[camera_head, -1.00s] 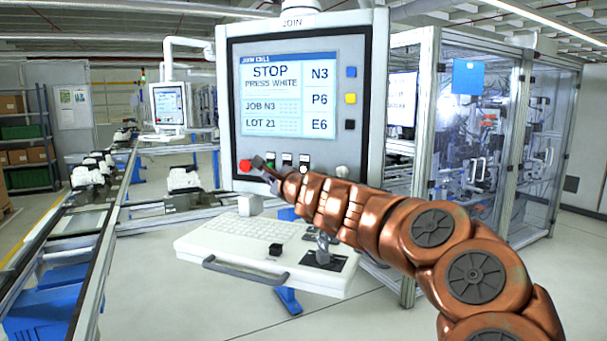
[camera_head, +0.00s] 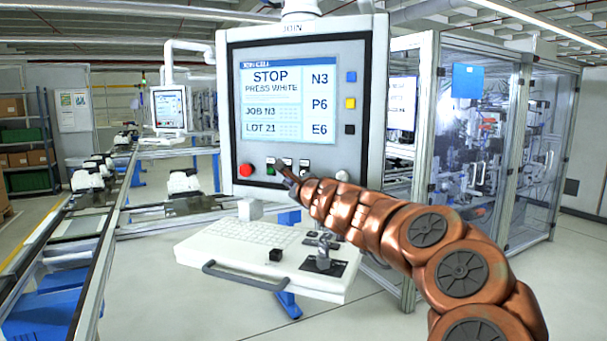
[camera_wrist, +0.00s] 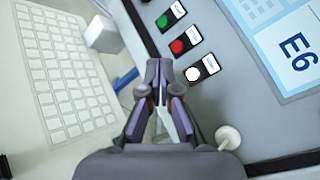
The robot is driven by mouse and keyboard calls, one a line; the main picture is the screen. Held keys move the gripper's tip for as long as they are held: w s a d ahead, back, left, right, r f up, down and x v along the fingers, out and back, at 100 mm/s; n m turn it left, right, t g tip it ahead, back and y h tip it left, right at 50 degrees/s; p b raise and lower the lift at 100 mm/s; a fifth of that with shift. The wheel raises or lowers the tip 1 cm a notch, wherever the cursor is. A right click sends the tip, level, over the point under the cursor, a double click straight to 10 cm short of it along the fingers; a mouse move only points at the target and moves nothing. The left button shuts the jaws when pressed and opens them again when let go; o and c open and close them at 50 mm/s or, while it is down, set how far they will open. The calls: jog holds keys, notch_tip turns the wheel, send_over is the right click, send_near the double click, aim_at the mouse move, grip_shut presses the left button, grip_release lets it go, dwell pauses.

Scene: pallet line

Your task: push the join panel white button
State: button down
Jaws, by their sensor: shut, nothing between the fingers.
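The join panel (camera_head: 232,110) stands upright; its screen reads STOP, PRESS WHITE. Below the screen is a row of small buttons on black plates. In the wrist view they are a green button (camera_wrist: 166,20), a red button (camera_wrist: 180,46) and the white button (camera_wrist: 193,74). The white button is the nearest of these to my fingers and lies just right of the tips. My gripper (camera_wrist: 160,64) is shut and empty, its tips just beside the row, apparently not on a button. In the head view my gripper (camera_head: 282,168) points at the row from the lower right and partly hides it.
A larger red knob (camera_head: 246,170) is left of the row, and a white knob (camera_wrist: 229,135) lies right of it, close to my gripper. A keyboard shelf (camera_head: 215,247) juts out below the panel. A glazed cell (camera_head: 470,150) stands at the right.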

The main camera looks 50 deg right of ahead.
jog(key=w+d+p, duration=0.2)
jog(key=d+p, duration=0.1)
jog(key=d, duration=0.3)
jog(key=shift+w, duration=0.35)
jog(key=shift+d+p, duration=0.2)
jog(key=shift+p, duration=0.1)
dwell(0.9)
jog(key=shift+w+d, duration=0.15)
jog(key=shift+d, duration=0.15)
jog(key=shift+w+d+p, duration=0.15)
jog(key=shift+d+p, duration=0.3)
jog(key=shift+p, duration=0.15)
dwell(0.8)
jog(key=shift+a, duration=0.1)
jog(key=shift+s+a+b, duration=0.35)
jog(key=shift+a+b, duration=0.15)
jog(key=shift+a, duration=0.25)
